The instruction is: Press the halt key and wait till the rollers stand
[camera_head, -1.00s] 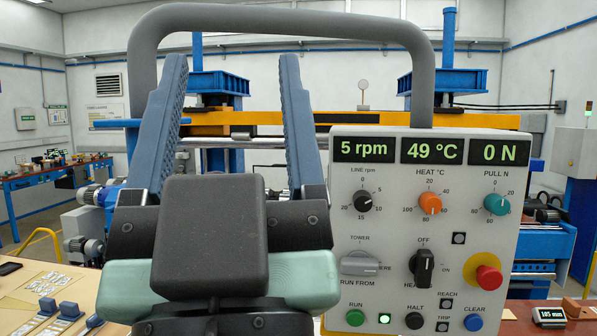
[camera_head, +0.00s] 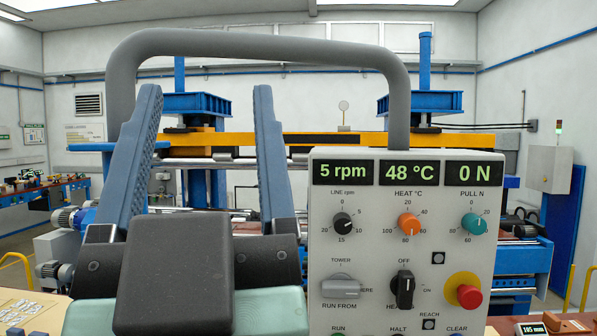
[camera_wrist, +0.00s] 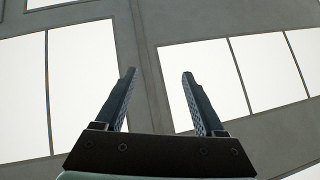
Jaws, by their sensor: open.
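The control panel (camera_head: 330,265) stands to the right of my gripper in the head view. Its displays read 5 rpm (camera_head: 343,172), 48 °C and 0 N. In the wrist view my gripper (camera_wrist: 158,72) is open and empty against the ceiling. The rollers (camera_head: 190,161) behind are partly hidden by my fingers; I cannot see whether they turn.
A red stop button (camera_head: 468,298) on a yellow base juts from the panel's right side. The grey handle (camera_head: 270,42) arches above the panel. The HEAT switch (camera_head: 404,289) stands at OFF. A workbench (camera_head: 30,195) is at the far left.

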